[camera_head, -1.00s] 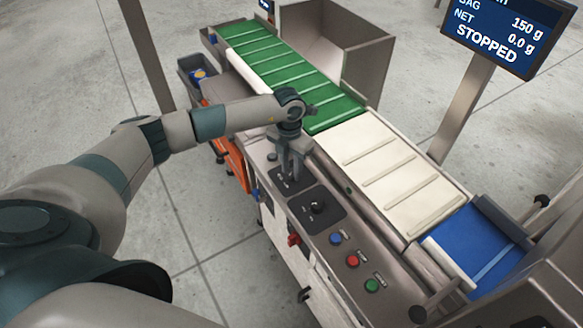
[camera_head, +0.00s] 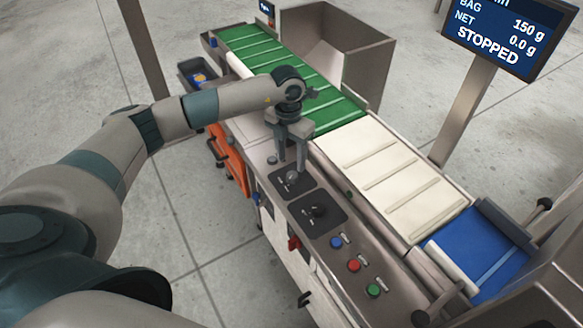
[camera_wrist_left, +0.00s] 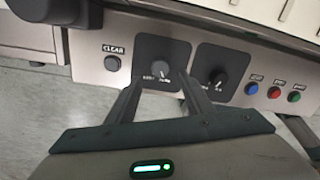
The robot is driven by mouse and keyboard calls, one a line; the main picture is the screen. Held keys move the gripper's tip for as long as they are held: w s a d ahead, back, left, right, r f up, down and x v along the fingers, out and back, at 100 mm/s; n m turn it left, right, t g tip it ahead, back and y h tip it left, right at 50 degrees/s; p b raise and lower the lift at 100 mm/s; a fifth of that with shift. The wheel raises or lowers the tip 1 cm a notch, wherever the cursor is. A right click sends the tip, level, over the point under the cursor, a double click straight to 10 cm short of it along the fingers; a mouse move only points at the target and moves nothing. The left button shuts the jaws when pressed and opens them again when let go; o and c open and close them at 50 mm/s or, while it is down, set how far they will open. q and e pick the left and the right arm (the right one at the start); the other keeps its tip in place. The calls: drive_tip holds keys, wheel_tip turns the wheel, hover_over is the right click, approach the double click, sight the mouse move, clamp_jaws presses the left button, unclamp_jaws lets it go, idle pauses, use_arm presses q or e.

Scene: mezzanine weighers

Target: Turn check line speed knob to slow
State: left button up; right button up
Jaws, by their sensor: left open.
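The right knob (camera_wrist_left: 218,77) shows in the head view too (camera_head: 318,211). Their labels are too small to read, so I cannot tell which sets the check line speed. My left gripper (camera_head: 292,166) is open and empty, just above the left knob. In the left wrist view its fingertips (camera_wrist_left: 161,79) lie on either side of that knob. My right gripper is out of view.
A CLEAR button (camera_wrist_left: 112,63) is left of the knobs. Blue (camera_head: 336,242), red (camera_head: 354,265) and green (camera_head: 373,290) buttons are to the right. Green (camera_head: 285,75) and cream (camera_head: 385,170) belts run behind the panel. The display (camera_head: 507,30) reads STOPPED.

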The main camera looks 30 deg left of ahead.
use_arm(q)
wheel_tip(320, 180, up, 6)
drive_tip(key=f+b, duration=0.1)
wheel_tip(320, 180, up, 6)
hover_over(290, 173)
drive_tip(key=shift+s+r+b, duration=0.1)
drive_tip(key=shift+b, duration=0.3)
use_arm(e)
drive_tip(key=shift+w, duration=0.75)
